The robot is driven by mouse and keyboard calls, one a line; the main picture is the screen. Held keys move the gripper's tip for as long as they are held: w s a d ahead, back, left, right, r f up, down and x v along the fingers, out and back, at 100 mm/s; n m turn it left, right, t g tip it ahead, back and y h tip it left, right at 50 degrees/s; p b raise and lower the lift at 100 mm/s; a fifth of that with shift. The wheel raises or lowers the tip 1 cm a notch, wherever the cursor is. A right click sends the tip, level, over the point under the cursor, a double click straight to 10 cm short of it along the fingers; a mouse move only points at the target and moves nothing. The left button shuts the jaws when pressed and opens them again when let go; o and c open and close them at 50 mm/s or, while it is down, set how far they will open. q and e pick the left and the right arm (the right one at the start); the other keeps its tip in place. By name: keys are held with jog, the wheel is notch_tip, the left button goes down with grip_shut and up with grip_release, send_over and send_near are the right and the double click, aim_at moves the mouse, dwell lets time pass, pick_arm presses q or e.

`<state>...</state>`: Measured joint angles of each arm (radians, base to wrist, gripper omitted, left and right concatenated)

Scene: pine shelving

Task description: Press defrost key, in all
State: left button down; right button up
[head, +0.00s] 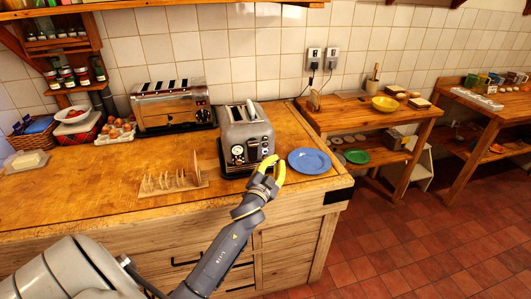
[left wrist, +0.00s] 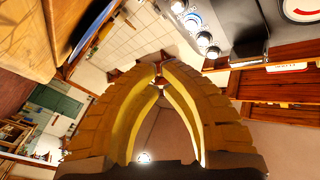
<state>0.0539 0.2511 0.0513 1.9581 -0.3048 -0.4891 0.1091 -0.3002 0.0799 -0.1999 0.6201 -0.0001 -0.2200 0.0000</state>
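The two-slot toaster (head: 246,127) stands on the wooden worktop, its dark control face with a round dial and small buttons turned to the front. My left gripper (head: 269,165) is at the right part of that face, close to the buttons; contact cannot be told. In the left wrist view its yellow fingers (left wrist: 159,69) curve together at the tips, with nothing held. The toaster's panel (left wrist: 245,42) shows at the upper right there, with a row of round buttons (left wrist: 192,22) above the fingertips. Button labels are too small to read. My right gripper is not in view.
A blue plate (head: 309,161) lies just right of the gripper. A wooden toast rack (head: 173,183) stands to the left of the toaster. A larger, long toaster (head: 172,105) stands behind at the left, beside a tray of eggs (head: 115,131).

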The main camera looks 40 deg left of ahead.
pick_arm(q)
jog(key=shift+s+d, duration=0.35)
jog(key=shift+d, duration=0.05)
dwell(0.6)
